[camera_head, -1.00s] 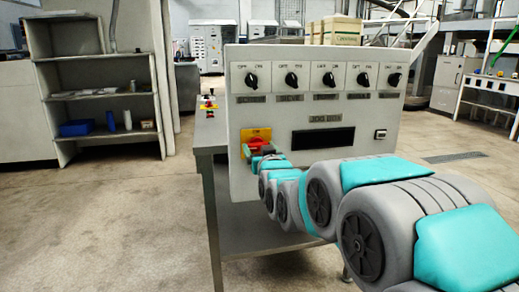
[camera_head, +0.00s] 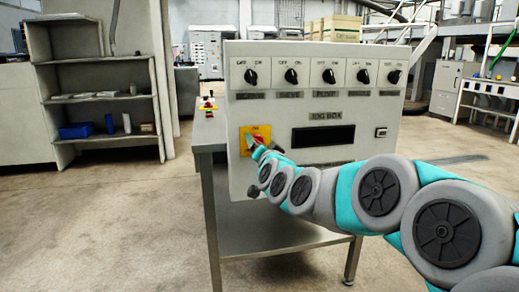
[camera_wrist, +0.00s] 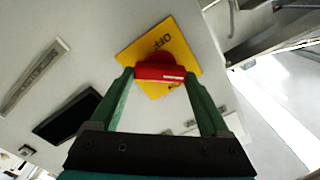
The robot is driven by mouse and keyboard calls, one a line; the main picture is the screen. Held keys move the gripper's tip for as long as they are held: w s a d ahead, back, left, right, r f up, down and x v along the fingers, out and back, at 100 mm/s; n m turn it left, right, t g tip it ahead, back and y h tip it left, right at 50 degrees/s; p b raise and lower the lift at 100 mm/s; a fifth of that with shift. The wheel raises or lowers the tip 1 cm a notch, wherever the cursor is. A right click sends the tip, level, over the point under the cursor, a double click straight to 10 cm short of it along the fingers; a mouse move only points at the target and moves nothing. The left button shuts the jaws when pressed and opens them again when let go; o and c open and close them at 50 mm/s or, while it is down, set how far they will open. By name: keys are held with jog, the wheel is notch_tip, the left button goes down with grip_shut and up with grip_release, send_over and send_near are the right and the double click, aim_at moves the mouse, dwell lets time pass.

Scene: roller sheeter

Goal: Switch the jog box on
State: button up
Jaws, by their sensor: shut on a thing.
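The jog box (camera_head: 225,112) is a pale grey panel standing on a metal table. Its red rotary handle (camera_wrist: 160,73) sits on a yellow plate (camera_wrist: 183,45) at the panel's lower left; the plate also shows in the head view (camera_head: 245,131). The wrist view shows an OFF mark on the plate; a second mark is partly covered. The handle lies at a slant to the plate's edges. My gripper (camera_wrist: 160,76) has its green fingers on both ends of the handle. In the head view, my gripper (camera_head: 257,146) covers much of the handle.
A row of black knobs (camera_head: 291,77) runs along the panel's top, above a dark display window (camera_head: 323,136) and a small button (camera_head: 381,132). The metal table (camera_head: 209,200) is under the box. A grey shelf (camera_head: 100,97) stands at left; floor between is clear.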

jog(key=shift+f+m+b, duration=0.2)
jog(key=shift+m+b, duration=0.3)
jog(key=shift+m, duration=4.5)
jog(key=shift+d, duration=0.1)
jog(key=o, duration=1.2)
jog(key=shift+v, duration=3.9)
jog(key=shift+r, duration=0.1)
